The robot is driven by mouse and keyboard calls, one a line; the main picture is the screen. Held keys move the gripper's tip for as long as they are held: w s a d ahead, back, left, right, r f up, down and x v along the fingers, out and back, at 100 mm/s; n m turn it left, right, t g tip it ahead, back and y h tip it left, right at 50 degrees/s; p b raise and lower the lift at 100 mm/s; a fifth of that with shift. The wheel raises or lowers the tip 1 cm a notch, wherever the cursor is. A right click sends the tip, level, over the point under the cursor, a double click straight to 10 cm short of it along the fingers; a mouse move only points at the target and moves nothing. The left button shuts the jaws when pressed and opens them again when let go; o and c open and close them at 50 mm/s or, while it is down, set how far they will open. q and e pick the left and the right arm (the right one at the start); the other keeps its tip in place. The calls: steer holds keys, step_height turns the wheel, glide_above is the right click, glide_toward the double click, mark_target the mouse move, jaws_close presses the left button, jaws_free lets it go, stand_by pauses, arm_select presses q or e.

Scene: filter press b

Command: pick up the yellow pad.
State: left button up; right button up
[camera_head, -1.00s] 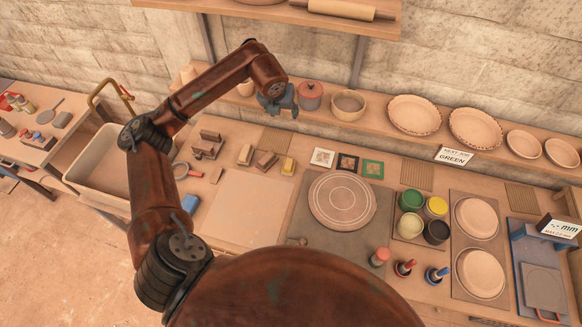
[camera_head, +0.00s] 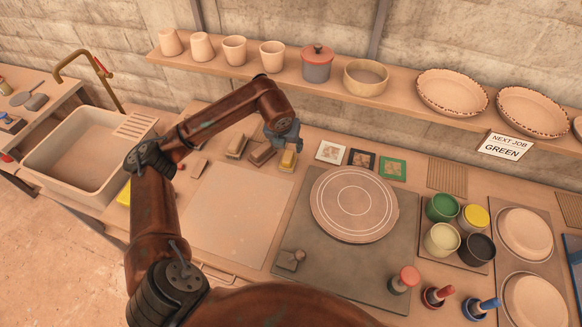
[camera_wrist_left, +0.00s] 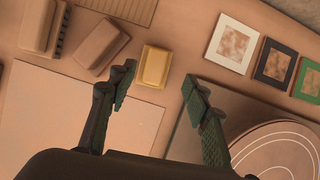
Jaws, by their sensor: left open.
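The yellow pad (camera_head: 288,160) is a small block on the bench at the right end of a row of blocks. In the left wrist view the yellow pad (camera_wrist_left: 154,66) shows whole, lying flat with a lighter top. My left gripper (camera_head: 284,138) is open and hangs above the pad in the head view. In the wrist view the open fingers of my left gripper (camera_wrist_left: 160,90) lie either side of a gap with the pad just beyond it; contact does not show. My right gripper is not in view.
Brown blocks (camera_head: 261,153) lie left of the pad, and framed tiles (camera_head: 331,152) lie right of it. A bare pale board (camera_head: 235,212) and a round wheel (camera_head: 354,204) are in front. A shelf (camera_head: 220,72) with pots runs behind. Another yellow item (camera_head: 124,193) shows partly beside the sink.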

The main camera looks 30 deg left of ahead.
mark_target(288, 156)
arm_select(q)
steer(key=x, duration=0.5)
steer(key=s+b+x, duration=0.1)
steer(key=x, duration=0.2)
steer(key=shift+a+f, duration=0.1)
steer(key=shift+f, duration=0.35)
steer(key=shift+c, duration=0.5)
jaws_close()
